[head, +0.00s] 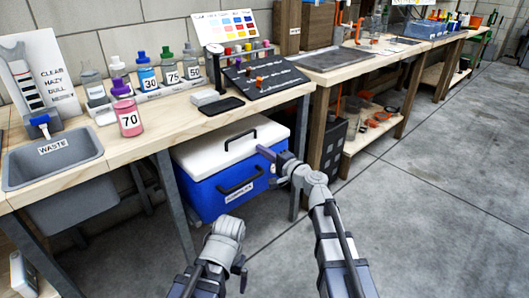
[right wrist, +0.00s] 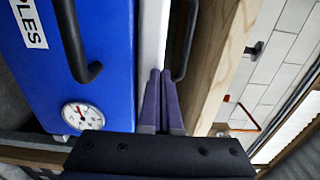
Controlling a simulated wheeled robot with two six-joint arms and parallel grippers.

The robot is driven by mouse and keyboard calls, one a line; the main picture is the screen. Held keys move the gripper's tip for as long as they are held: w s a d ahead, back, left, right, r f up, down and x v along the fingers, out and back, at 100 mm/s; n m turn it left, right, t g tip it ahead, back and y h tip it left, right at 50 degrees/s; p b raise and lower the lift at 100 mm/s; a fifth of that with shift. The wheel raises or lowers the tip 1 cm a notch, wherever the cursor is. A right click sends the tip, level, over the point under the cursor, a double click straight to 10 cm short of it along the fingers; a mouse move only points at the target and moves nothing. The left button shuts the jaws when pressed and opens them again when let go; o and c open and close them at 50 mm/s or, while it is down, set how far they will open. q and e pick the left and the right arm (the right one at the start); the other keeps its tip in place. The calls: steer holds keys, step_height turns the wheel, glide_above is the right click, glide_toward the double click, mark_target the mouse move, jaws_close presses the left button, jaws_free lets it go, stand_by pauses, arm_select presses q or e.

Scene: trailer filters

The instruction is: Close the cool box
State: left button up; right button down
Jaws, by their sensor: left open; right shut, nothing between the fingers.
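A black handle is on the lid and another on the front, above a SAMPLES label. My right gripper (head: 268,152) is shut and empty at the lid's front edge, near the right end. In the right wrist view its purple fingers (right wrist: 159,78) point along the white lid edge (right wrist: 152,35), beside the blue front (right wrist: 100,60). My left gripper (head: 241,272) is low in front of the box, partly hidden, and open.
The wooden bench (head: 140,148) overhangs the box, with a metal leg (head: 299,150) close to my right gripper. A grey WASTE sink (head: 55,165) and several bottles are on the bench. A round gauge (right wrist: 80,115) is on the box front. Floor (head: 430,220) at right is clear.

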mark_target(244, 137)
steer(key=x, duration=0.9)
steer(key=shift+w+a, duration=0.1)
steer(key=shift+w, duration=0.15)
steer(key=shift+w+a+r, duration=0.1)
